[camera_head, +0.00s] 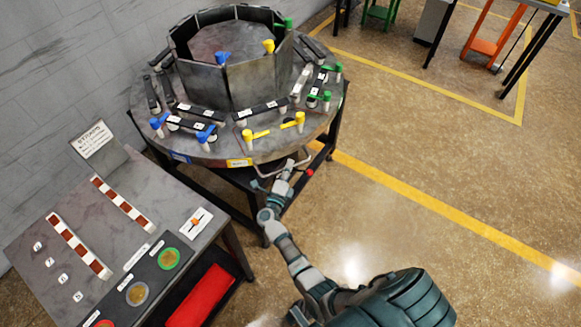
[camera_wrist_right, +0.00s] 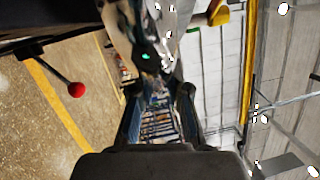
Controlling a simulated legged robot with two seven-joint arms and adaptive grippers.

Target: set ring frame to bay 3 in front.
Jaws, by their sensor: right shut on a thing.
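The ring frame (camera_head: 240,158) is a round grey metal turntable on a dark stand, at the top centre of the head view. The wrist view shows the fingers (camera_wrist_right: 158,100) close around shiny metal (camera_wrist_right: 128,30). Bay numbers are too small to read. My left gripper is out of view.
A red-knobbed lever (camera_head: 310,172) sticks out just right of my gripper and also shows in the wrist view (camera_wrist_right: 76,89). A grey console table (camera_head: 180,193) stands at the left with an orange slider (camera_head: 196,221).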

